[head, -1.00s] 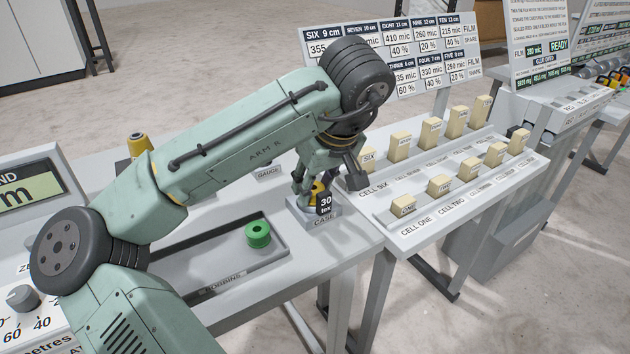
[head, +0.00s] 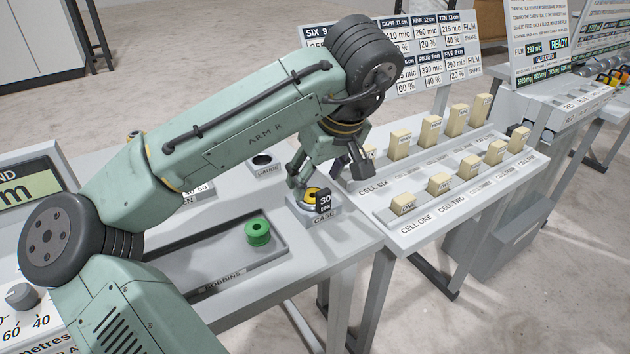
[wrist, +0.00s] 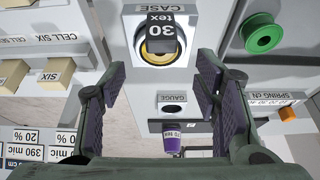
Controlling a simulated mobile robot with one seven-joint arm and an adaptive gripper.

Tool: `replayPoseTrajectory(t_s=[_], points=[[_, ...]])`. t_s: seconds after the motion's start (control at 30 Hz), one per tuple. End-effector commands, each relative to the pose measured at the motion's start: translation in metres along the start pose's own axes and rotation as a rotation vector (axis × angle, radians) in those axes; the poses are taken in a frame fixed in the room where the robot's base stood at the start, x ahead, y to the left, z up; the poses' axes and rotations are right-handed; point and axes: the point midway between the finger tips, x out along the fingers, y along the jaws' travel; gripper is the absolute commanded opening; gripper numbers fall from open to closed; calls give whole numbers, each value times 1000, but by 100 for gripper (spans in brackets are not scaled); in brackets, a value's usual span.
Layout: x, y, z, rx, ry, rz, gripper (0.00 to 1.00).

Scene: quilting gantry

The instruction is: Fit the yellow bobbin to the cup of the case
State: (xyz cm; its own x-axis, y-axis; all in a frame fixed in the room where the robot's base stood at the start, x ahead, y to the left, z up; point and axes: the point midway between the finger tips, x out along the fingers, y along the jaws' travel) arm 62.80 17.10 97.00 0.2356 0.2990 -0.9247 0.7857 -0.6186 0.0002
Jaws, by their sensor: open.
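The yellow bobbin (head: 311,192) sits in the round cup of the case (head: 322,212), with only its top showing. A dark tag marked 30 tex (head: 324,201) stands in front and hides part of it. In the wrist view the case (wrist: 159,58) is at the top, and the tag (wrist: 161,38) covers most of the bobbin. My gripper (head: 327,178) is open and empty, its fingers apart above and behind the case. In the wrist view the open gripper (wrist: 162,73) has nothing between its fingers.
A green bobbin (head: 258,233) lies in the bobbins tray (head: 207,262). The gauge hole (head: 262,160) is behind the case. Blocks stand on the cell rack (head: 418,231) to the right. A purple spool (wrist: 171,143) shows low in the wrist view.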

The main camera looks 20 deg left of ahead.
Motion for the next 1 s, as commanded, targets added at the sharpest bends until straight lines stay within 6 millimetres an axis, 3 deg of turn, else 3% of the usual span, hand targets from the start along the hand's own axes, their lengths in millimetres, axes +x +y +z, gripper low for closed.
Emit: replayPoseTrajectory(t_s=[0.2, 0.43, 0.6, 1.0], points=[[-49, 0, -1, -1, 5, -2, 56], [-86, 0, 0, -1, 2, -1, 56], [-95, 0, 0, 1, 0, -1, 56], [-96, 0, 0, 1, 0, 0, 56]])
